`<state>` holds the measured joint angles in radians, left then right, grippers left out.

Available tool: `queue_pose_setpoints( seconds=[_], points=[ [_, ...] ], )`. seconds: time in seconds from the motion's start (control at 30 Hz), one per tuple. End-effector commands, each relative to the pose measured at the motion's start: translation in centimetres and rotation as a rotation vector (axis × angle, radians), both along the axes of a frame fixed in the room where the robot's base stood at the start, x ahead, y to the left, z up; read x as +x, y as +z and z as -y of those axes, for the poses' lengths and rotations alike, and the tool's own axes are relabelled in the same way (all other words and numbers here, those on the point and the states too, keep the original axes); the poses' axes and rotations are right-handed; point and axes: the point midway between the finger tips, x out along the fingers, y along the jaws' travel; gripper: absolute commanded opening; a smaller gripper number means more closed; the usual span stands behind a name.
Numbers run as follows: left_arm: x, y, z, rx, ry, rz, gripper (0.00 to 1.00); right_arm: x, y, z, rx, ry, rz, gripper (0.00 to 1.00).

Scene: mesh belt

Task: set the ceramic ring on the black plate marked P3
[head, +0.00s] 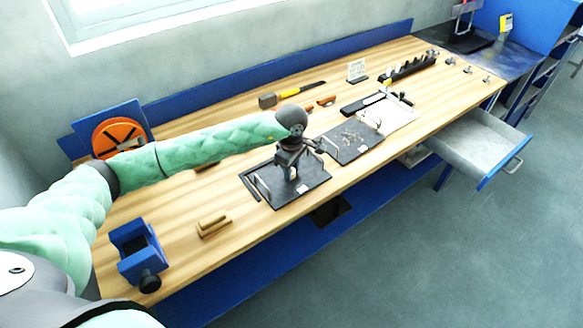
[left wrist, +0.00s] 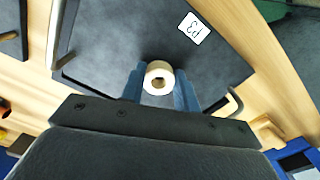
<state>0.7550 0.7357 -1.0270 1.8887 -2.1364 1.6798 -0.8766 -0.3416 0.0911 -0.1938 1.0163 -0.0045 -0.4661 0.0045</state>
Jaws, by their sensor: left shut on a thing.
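The ceramic ring (left wrist: 158,69) is a small white ring with a dark hole, seen in the left wrist view. My left gripper (left wrist: 160,88) is shut on it, with one blue finger on each side. Behind the ring lies the black plate (left wrist: 120,38) with a white label reading P3. In the head view this plate (head: 283,198) lies flat on the bench under my left gripper (head: 291,174), which points down over it. My right gripper is not in view.
A second dark plate (head: 350,143) with small pieces on it lies just right on the wooden bench (head: 180,200). A blue vise (head: 136,250) and wooden blocks (head: 213,226) stand at the left. An open drawer (head: 482,145) juts out right.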

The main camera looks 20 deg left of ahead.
Motion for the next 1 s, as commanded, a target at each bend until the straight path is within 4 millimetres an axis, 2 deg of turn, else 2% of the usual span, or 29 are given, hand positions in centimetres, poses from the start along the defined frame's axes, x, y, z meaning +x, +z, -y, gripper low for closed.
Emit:
queue_pose_setpoints(
  seconds=[0.4, 0.43, 0.5, 0.53, 1.0],
  points=[
    [0.02, -0.27, 0.01, 0.0, 0.0, 0.001, 0.09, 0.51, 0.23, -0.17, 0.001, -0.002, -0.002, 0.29],
    [0.02, -0.2, 0.01, 0.0, 0.0, 0.0, 0.37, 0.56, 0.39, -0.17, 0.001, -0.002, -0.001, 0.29],
    [0.01, -0.19, 0.0, 0.0, 0.0, 0.0, 0.51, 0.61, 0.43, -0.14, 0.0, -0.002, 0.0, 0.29],
    [0.01, -0.19, 0.0, 0.0, 0.0, 0.0, 0.53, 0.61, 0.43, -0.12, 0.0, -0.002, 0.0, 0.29],
    [0.0, 0.1, 0.01, 0.0, 0.0, 0.0, 0.53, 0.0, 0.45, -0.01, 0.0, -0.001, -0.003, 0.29]
  ],
)
